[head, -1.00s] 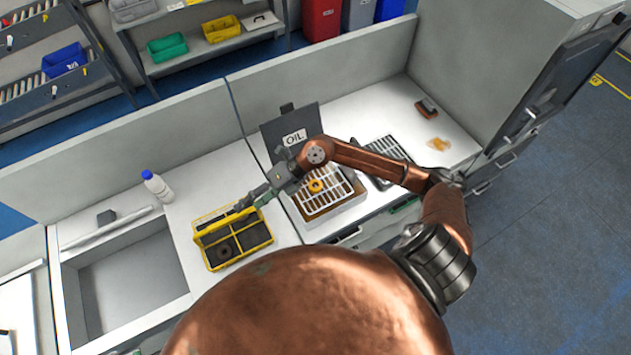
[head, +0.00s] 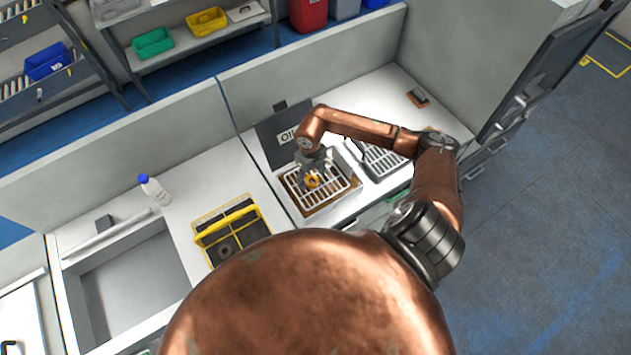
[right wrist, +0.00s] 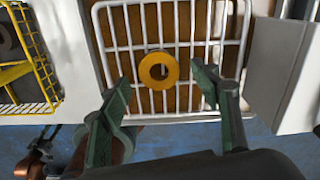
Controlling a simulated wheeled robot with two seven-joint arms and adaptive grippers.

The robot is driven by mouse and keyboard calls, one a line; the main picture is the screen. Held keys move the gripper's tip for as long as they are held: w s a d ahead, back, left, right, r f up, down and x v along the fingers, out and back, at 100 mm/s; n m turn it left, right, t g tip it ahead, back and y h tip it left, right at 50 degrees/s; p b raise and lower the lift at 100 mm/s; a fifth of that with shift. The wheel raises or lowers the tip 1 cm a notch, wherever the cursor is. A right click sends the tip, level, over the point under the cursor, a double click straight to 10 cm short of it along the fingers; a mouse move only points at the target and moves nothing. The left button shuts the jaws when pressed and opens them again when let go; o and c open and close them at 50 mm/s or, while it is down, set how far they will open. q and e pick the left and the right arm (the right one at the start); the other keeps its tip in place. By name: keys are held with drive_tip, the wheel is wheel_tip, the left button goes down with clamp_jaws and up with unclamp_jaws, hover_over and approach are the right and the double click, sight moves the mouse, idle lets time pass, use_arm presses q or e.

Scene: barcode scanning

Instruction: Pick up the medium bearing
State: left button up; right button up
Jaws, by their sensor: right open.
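An orange-yellow ring-shaped bearing (head: 312,181) lies on the white wire rack of the oil tray. It also shows in the right wrist view (right wrist: 159,70), flat on the rack with a hole in its middle. My right gripper (head: 315,166) points down over the tray, close to the bearing. In the right wrist view the gripper (right wrist: 161,80) is open, with one green finger on each side of the ring and a gap to each. A dark ring (head: 224,250) lies in the yellow divided basket (head: 225,220). My left gripper is not in view.
The oil tray's rack (right wrist: 222,43) has white wire bars around the bearing.

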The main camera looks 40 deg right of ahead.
drive_tip(key=shift+f, duration=0.7)
drive_tip(key=shift+c, duration=0.4)
drive_tip(key=c, duration=1.3)
drive_tip(key=shift+o, duration=0.2)
